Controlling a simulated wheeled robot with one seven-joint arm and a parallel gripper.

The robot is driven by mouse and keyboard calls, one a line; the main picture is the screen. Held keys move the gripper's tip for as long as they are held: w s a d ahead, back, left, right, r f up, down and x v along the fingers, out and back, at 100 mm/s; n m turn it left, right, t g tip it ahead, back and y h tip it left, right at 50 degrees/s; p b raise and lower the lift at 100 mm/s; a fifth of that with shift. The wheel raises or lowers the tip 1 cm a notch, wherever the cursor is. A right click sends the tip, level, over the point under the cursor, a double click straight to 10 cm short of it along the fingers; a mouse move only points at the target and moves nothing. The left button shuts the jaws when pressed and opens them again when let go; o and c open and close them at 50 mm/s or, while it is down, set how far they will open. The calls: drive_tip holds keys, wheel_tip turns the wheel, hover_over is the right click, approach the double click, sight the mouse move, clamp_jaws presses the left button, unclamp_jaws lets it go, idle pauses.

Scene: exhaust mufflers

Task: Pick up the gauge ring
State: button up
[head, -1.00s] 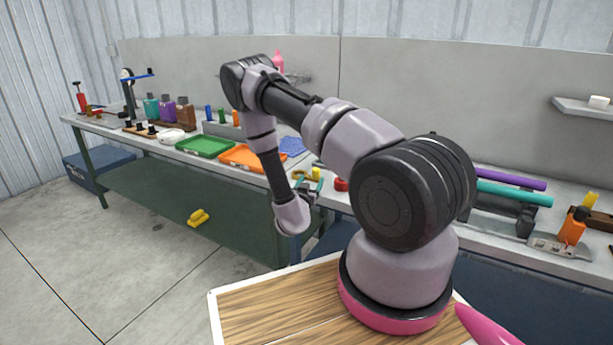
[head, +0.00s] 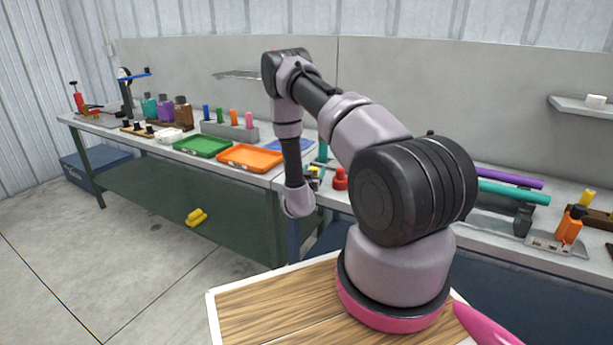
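My gripper (head: 314,184) is small and partly hidden behind my arm's wrist, low over the front of the bench right of the orange tray. I cannot tell whether its fingers are open or shut. A small yellow piece (head: 314,172) shows right by it; whether this is held or lies behind is unclear. I cannot surely pick out the gauge ring. A yellow ring-like shape seen earlier in this area is now hidden behind my arm. A red round knobbed part (head: 340,180) stands on the bench just right of the gripper.
A green tray (head: 203,155) and an orange tray (head: 282,164) lie left of the gripper, with a blue mat behind. A grey block (head: 212,130) holds several coloured pegs. A teal upright piece (head: 323,152) stands close by. Purple (head: 509,178) and teal tubes (head: 515,193) lie right.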

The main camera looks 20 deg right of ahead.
clamp_jaws()
